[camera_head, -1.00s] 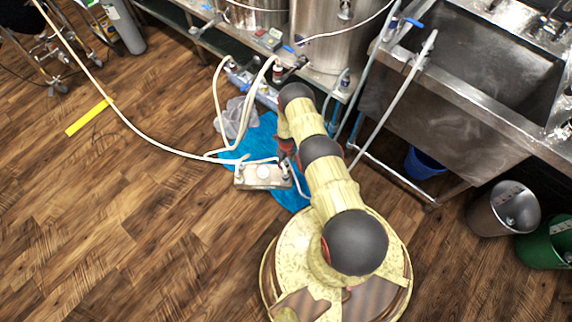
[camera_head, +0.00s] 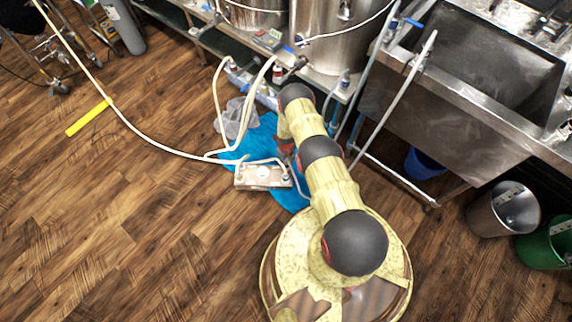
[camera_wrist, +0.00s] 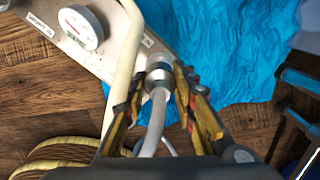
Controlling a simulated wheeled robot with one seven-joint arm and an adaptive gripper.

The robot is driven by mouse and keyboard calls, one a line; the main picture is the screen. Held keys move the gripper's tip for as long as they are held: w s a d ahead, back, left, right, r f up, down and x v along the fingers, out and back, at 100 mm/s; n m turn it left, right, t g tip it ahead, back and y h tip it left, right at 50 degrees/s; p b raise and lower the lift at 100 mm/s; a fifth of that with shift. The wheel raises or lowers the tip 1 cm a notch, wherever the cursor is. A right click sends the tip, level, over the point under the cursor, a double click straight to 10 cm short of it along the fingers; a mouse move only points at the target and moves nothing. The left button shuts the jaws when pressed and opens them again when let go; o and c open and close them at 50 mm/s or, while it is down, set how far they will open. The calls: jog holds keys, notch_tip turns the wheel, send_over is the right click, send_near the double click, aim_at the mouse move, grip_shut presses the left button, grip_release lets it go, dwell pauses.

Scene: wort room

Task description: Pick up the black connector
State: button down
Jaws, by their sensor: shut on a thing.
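In the wrist view a connector (camera_wrist: 158,76) with a dark and grey metallic body sits between the fingers of my gripper (camera_wrist: 163,84). A pale grey hose (camera_wrist: 153,125) runs from it toward the camera. The fingers are closed on its sides. In the head view the box (camera_head: 262,177) lies on the floor, and my arm hides the gripper and connector.
A blue cloth (camera_head: 236,159) lies under and beside the box. A cream hose (camera_head: 140,132) crosses the floor to the box. Steel tanks (camera_head: 335,35) and a sink (camera_head: 480,60) stand behind. Steel and green buckets are at the right. The left floor is mostly clear.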

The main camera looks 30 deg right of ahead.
aim_at(286, 160)
jog(key=shift+r, duration=0.5)
notch_tip(286, 160, up, 2)
jog(key=shift+r+p, duration=0.25)
jog(key=shift+p, duration=0.55)
jog(key=s+a+r+p, duration=0.1)
jog(key=s+r+p, duration=0.2)
jog(key=s, duration=0.4)
jog(key=s+a+r+p, duration=0.1)
jog(key=s+r+p, duration=0.3)
jog(key=s+r, duration=0.2)
jog(key=shift+s+a+r, duration=0.2)
jog(key=shift+s+r, duration=0.1)
jog(key=shift+s, duration=0.1)
notch_tip(286, 160, up, 4)
jog(key=p, duration=0.2)
jog(key=shift+r+p, duration=0.25)
jog(key=shift+p, duration=0.1)
